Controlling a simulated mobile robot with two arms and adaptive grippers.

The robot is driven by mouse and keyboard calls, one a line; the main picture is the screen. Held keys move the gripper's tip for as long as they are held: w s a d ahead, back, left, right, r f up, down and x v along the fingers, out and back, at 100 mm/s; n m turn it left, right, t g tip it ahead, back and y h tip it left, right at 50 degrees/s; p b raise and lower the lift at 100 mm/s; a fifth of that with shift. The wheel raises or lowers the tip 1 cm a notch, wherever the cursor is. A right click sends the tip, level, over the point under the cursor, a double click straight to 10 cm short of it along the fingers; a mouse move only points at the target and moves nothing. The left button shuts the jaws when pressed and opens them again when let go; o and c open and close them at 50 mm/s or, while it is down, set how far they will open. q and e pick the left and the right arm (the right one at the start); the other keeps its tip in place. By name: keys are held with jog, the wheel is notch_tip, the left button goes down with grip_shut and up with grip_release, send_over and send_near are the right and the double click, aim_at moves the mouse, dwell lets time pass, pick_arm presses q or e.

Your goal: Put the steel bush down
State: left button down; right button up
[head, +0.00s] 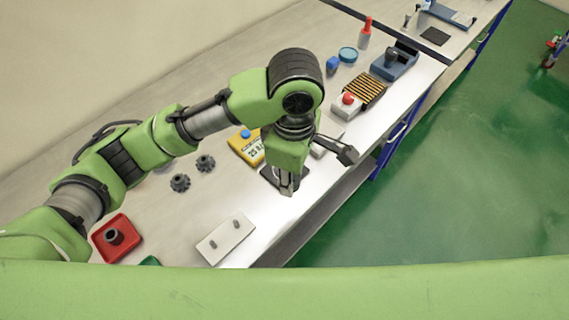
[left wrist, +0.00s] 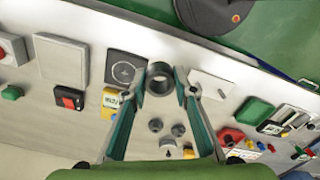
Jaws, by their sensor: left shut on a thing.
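My left gripper (head: 288,189) points down over the front part of the bench, by a dark square pad (head: 268,172). In the left wrist view the gripper (left wrist: 161,86) is shut on the steel bush (left wrist: 160,77), a dark grey ring seen end-on between the fingertips. The pad also shows there, with a circle marked on it (left wrist: 124,70), just left of the bush. In the picture the bush is beside the circle, not over it. The gap between bush and bench cannot be told. In the head view the fingers mostly hide the bush. My right gripper is out of view.
A white plate with two pegs (head: 226,239) lies left of the gripper. A red tray (head: 100,246) holds a dark ring. Dark knobbed parts (head: 180,183) and a yellow meter (head: 240,153) stand behind. A red-button box (head: 346,108) is to the right.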

pick_arm(q)
jog(key=w+f, duration=0.2)
jog(key=w, duration=0.1)
jog(key=w+a+f, duration=0.1)
jog(key=w+f, duration=0.1)
jog(key=w, duration=0.1)
jog(key=w+f, duration=0.2)
jog(key=w, duration=0.1)
jog(key=shift+a+f, duration=0.15)
jog(key=shift+w+f+p, duration=0.35)
jog(key=shift+w+f, duration=0.4)
jog(key=shift+f, duration=0.2)
notch_tip(320, 180, down, 3)
jog(key=shift+w+a+p, duration=0.1)
jog(key=shift+w+p, duration=0.05)
jog(key=shift+p, duration=0.65)
jog(key=shift+f, duration=0.2)
jog(key=c, duration=1.9)
grip_release()
jog(key=shift+f, duration=0.15)
jog(key=shift+o, duration=1.3)
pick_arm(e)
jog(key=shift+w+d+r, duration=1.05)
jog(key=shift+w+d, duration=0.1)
